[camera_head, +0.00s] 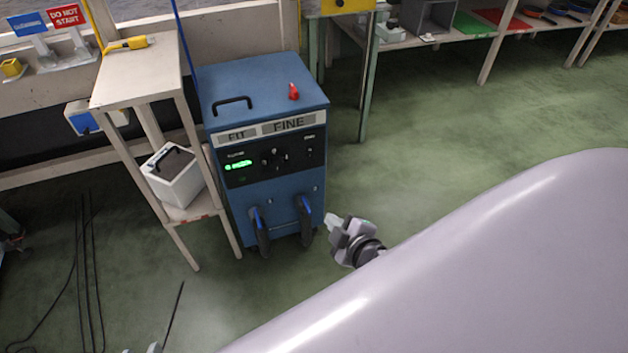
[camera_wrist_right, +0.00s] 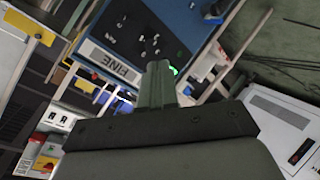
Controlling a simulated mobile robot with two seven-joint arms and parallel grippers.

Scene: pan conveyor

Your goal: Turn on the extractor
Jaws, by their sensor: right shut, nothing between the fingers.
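A blue cabinet machine (camera_head: 265,84), which looks like the extractor, stands on the floor left of centre in the head view. Its label reads "FIT FINE". Its black front panel (camera_head: 290,148) has knobs, a small switch at the right and a lit green display (camera_head: 238,165). The machine also shows tilted in the right wrist view (camera_wrist_right: 181,24), its panel partly behind my fingers. My right gripper (camera_head: 331,222) is shut and empty, in front of the machine's lower right side in the head view. A small grey part at the bottom edge may be my left gripper (camera_head: 152,348).
A beige stand (camera_head: 140,68) is left of the machine, with a yellow tool (camera_head: 127,44) on top and a white box (camera_head: 173,178) on its lower shelf. A red object (camera_head: 293,91) lies on the machine. Cables lie on the floor at left. Green floor (camera_head: 430,125) is open to the right.

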